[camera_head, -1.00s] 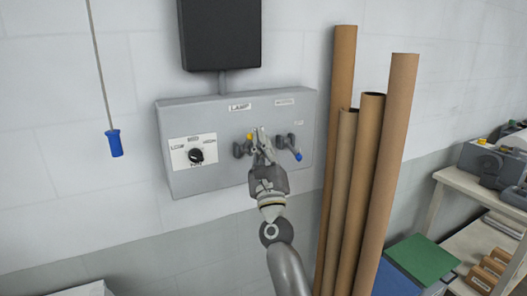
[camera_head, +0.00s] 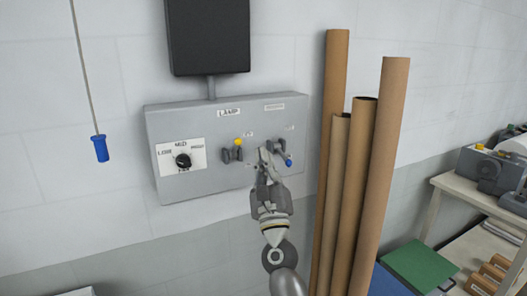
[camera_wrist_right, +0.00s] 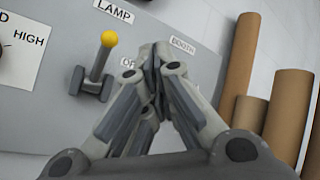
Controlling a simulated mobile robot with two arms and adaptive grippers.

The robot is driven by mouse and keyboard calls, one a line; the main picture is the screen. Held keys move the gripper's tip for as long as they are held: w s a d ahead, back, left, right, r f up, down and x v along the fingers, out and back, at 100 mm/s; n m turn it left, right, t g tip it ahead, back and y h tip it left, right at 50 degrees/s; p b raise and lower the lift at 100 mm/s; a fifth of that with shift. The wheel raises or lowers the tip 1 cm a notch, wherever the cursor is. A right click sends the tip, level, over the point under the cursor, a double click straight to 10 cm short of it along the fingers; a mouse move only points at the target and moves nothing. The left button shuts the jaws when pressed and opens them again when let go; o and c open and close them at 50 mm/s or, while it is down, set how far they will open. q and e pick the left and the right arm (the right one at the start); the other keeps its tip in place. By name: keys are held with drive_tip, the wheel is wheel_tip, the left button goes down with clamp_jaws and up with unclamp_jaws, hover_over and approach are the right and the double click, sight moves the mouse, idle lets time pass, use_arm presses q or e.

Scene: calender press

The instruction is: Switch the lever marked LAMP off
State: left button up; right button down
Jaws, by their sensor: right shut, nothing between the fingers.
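The lever under the LAMP label (camera_head: 229,112) has a yellow knob (camera_head: 238,141) and a dark grey base (camera_head: 231,156). The knob is at the upper end, and it also shows in the right wrist view (camera_wrist_right: 109,39). My right gripper (camera_head: 265,154) is shut and empty in front of the panel, to the right of this lever and apart from it. In the right wrist view its fingertips (camera_wrist_right: 155,55) meet below the BOOTH label and partly cover a small label beside the LAMP lever. My left gripper is not in view.
A second lever with a blue knob (camera_head: 289,162) is just right of my right gripper, its knob low. A rotary dial (camera_head: 183,160) is on the panel's left. Tall brown tubes (camera_head: 385,170) stand right of the panel. A blue pull handle (camera_head: 100,148) hangs at the left.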

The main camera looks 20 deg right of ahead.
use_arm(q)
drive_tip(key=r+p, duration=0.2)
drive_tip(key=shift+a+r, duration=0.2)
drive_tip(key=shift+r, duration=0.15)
use_arm(e)
drive_tip(key=s, duration=0.3)
drive_tip(key=s+a+r, duration=0.1)
drive_tip(key=s, duration=0.1)
drive_tip(key=shift+s+a, duration=0.1)
drive_tip(key=shift+s, duration=0.05)
